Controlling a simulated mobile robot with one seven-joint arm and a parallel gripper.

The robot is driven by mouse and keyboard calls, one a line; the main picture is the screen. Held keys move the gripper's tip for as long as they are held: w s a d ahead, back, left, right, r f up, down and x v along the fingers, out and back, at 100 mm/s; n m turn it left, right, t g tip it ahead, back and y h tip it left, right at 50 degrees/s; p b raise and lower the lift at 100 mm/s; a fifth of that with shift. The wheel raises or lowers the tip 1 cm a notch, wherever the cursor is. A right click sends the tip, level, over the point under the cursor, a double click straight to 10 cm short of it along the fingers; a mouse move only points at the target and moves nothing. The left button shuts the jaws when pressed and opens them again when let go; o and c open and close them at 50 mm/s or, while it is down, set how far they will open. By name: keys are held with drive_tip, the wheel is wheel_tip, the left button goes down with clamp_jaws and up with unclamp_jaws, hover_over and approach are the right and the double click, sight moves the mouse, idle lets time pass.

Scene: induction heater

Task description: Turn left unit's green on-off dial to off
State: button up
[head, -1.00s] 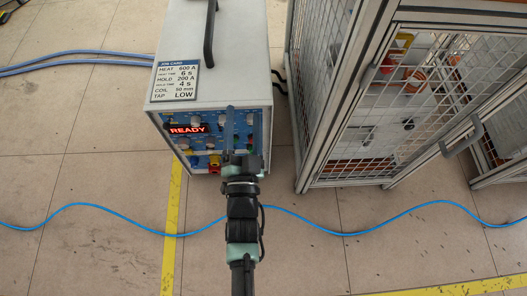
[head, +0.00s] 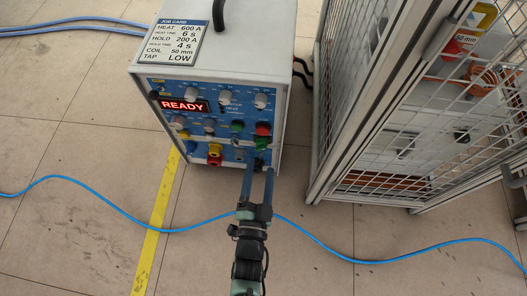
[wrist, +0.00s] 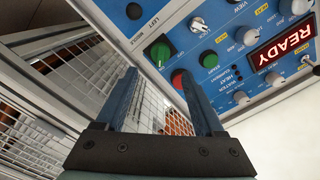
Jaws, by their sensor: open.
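The left unit (head: 215,98) is a grey box with a blue control panel and a lit red READY display (head: 184,105). Its green on-off dial (head: 261,143) sits at the panel's lower right, under a red button (head: 263,129). In the wrist view the green dial (wrist: 160,50) lies just beyond my fingertips, and the red button (wrist: 180,78) is partly hidden by the right finger. My gripper (head: 259,165) is open and empty, its two fingers pointing at the panel just below the dial. The wrist view shows my gripper (wrist: 155,72) with a gap between the fingers; contact cannot be told.
A mesh cage (head: 385,130) stands to the right of the unit, with a floor gap between. A blue cable (head: 110,218) crosses the floor in front. A yellow line (head: 160,215) marks the floor. A job card (head: 173,42) lies on the unit's top.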

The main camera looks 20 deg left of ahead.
sight(263, 149)
drive_tip(key=b+x, duration=0.2)
drive_tip(key=x, duration=0.4)
drive_tip(key=shift+w, duration=0.2)
drive_tip(key=shift+c, duration=0.2)
clamp_jaws()
